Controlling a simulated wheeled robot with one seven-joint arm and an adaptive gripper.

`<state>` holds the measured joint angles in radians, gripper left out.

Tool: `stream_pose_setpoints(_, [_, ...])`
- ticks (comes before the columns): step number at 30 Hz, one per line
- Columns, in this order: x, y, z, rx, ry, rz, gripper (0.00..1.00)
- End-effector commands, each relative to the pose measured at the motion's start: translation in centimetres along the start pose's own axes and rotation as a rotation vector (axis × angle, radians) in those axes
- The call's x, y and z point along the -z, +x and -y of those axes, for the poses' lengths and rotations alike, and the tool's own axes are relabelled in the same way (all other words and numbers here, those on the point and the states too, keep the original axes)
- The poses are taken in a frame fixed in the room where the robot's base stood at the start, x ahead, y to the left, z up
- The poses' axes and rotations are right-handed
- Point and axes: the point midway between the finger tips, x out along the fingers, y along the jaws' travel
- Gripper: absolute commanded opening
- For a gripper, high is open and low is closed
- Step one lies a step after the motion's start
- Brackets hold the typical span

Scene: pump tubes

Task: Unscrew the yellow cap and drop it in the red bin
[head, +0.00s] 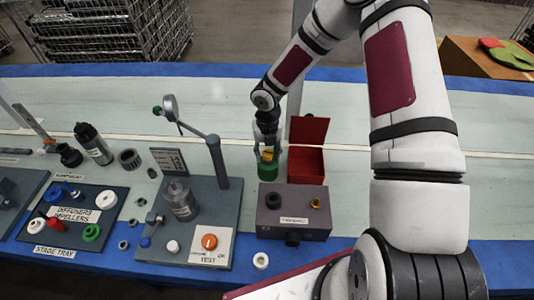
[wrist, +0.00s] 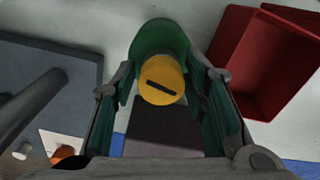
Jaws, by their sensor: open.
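The yellow cap (wrist: 163,88), with a dark slot across its face, sits on a green round part (wrist: 160,38). In the head view the cap (head: 267,154) shows just above the green part (head: 267,172), left of the red bin. My gripper (wrist: 164,82) is open, with one finger on each side of the cap. Gaps seem to remain between the fingers and the cap; contact with the green part cannot be told. The red bin (head: 307,180) is open, with its lid raised at the back. Its corner (wrist: 262,62) shows at the right of the wrist view.
A grey box (head: 294,222) with knobs stands in front of the bin. Left of my gripper is a grey test stand (head: 225,197) with a post and a clear cylinder (head: 181,200). The stage tray (head: 75,215) lies further left.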

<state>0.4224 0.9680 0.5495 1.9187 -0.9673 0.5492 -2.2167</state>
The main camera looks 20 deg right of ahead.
Motion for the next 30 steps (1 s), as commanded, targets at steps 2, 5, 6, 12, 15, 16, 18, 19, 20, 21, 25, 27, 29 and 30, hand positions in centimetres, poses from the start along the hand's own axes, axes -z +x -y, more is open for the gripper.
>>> stream_pose_setpoints(2, [-0.06,-0.04,0.00,0.001,0.089,0.001,0.40])
stream_pose_setpoints(5, [-0.07,-0.01,-0.01,0.001,0.204,0.001,0.40])
stream_pose_setpoints(6, [-0.06,0.00,0.00,0.000,0.238,0.001,0.40])
stream_pose_setpoints(12, [-0.09,-0.01,-0.03,0.000,0.389,0.001,0.40])
stream_pose_setpoints(15, [-0.11,-0.02,0.04,0.000,0.511,0.001,0.40])
stream_pose_setpoints(16, [-0.10,-0.02,0.03,0.000,0.538,0.001,0.40])
stream_pose_setpoints(18, [-0.08,-0.01,0.00,-0.001,0.584,0.000,0.40])
stream_pose_setpoints(19, [-0.08,-0.01,0.01,-0.001,0.598,0.000,0.40])
stream_pose_setpoints(20, [-0.08,0.00,0.02,-0.001,0.614,0.000,0.40])
stream_pose_setpoints(21, [-0.09,0.01,0.04,-0.001,0.645,0.001,0.40])
stream_pose_setpoints(25, [-0.09,0.01,0.03,-0.001,0.802,0.001,0.40])
stream_pose_setpoints(27, [-0.09,0.00,0.05,-0.001,0.871,0.001,0.40])
stream_pose_setpoints(29, [-0.09,-0.01,0.06,-0.002,0.908,0.000,0.40])
stream_pose_setpoints(30, [-0.10,-0.01,0.07,-0.002,0.929,0.000,0.40])
